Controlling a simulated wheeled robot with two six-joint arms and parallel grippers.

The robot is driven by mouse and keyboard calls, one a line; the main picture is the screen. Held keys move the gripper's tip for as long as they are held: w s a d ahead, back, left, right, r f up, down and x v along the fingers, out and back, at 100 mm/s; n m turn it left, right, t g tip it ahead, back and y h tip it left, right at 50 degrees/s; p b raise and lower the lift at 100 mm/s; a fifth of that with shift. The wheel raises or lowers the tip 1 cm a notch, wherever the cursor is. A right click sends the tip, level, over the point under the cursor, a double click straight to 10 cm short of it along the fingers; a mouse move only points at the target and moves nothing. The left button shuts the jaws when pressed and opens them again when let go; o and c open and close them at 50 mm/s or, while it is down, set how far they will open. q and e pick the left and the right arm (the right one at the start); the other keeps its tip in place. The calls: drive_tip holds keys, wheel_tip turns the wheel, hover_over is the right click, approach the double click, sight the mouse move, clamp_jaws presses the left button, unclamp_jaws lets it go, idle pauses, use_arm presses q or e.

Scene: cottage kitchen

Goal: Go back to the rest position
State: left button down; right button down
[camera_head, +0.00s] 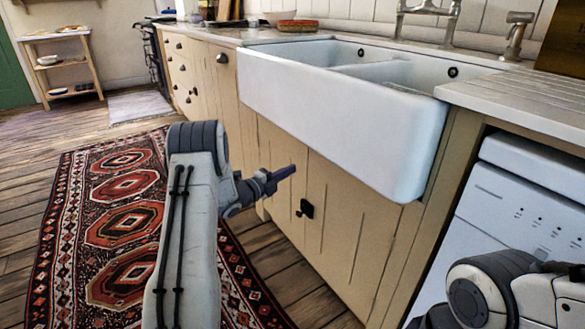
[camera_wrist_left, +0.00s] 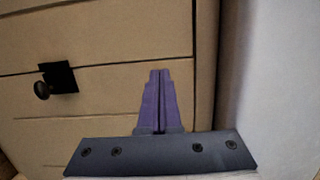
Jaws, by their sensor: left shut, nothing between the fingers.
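My left gripper (camera_head: 284,173) is out in front of the cupboard doors under the sink, above the floor. In the left wrist view its two purple fingers (camera_wrist_left: 160,102) are together with nothing between them. They point toward the wooden cupboard front (camera_wrist_left: 100,105). I cannot tell the exact gap between the fingertips and the doors. My right arm (camera_head: 510,290) shows at the bottom right, in front of the white appliance. Its gripper is not in view.
A white double sink (camera_head: 345,115) juts out above the cupboard doors (camera_head: 330,215). A white dishwasher (camera_head: 525,215) stands at the right under the counter (camera_head: 530,95). A patterned rug (camera_head: 105,230) lies on the wooden floor at the left. A small shelf (camera_head: 65,70) stands far back left.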

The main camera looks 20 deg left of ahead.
use_arm(q)
drive_tip(key=w+a+p+v, duration=0.1)
drive_tip(key=p+v, duration=0.1)
drive_tip(key=v, duration=0.5)
drive_tip(key=w+d+r+n+g+y, duration=0.2)
drive_tip(key=w+d+r+n+g, duration=0.15)
drive_tip(key=d, duration=0.55)
drive_tip(key=s+d+r+n+g+y, duration=0.25)
drive_tip(key=s+d+n, duration=0.2)
drive_tip(key=d, duration=0.85)
drive_tip(key=s+d+r+n+g+p, duration=0.15)
drive_tip(key=s+d+g, duration=0.25)
drive_tip(key=s, duration=0.9)
drive_tip(key=s+d+n+g, duration=0.3)
drive_tip(key=s+d, duration=0.1)
drive_tip(key=s, duration=0.8)
drive_tip(key=s+d+n+g, duration=0.2)
drive_tip(key=s+d+g, duration=0.2)
drive_tip(key=s, duration=0.9)
wheel_tip(320, 180, up, 38)
drive_tip(key=p, duration=3.8)
drive_tip(key=shift+s+a+y, duration=0.3)
drive_tip(key=shift+y, duration=0.05)
